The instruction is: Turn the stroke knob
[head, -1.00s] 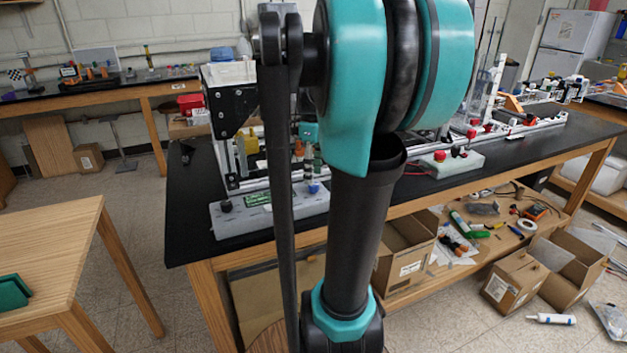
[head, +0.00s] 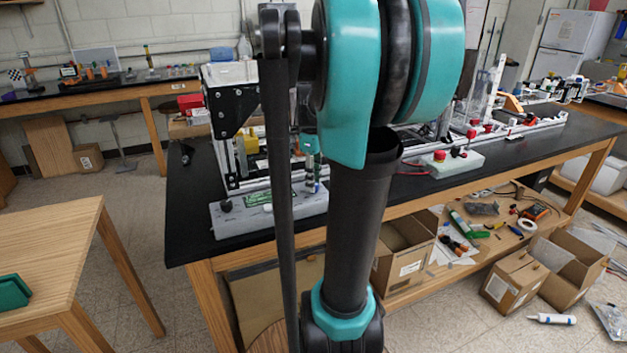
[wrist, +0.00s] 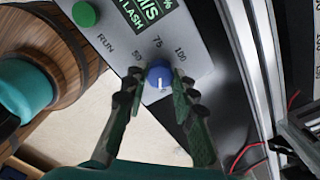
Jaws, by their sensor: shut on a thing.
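The stroke knob is a blue round knob (wrist: 159,76) with a white pointer line, on a grey control panel (wrist: 205,58) in the wrist view. The marks 50, 75 and 100 are printed around it. The white line points toward the bottom of the picture, away from the marks. My gripper (wrist: 158,82) has one green-padded finger on each side of the knob and is shut on it. In the head view the grey panel box (head: 238,217) stands at the bench's near left end. My arm hides part of it there, and the knob is not clear in that view.
A green button (wrist: 84,14) marked RUN and a lit green display (wrist: 140,14) sit beside the knob. An aluminium rail (wrist: 262,60) runs close on the right, with a red wire near it. A wooden table (head: 60,240) stands at the left in the head view.

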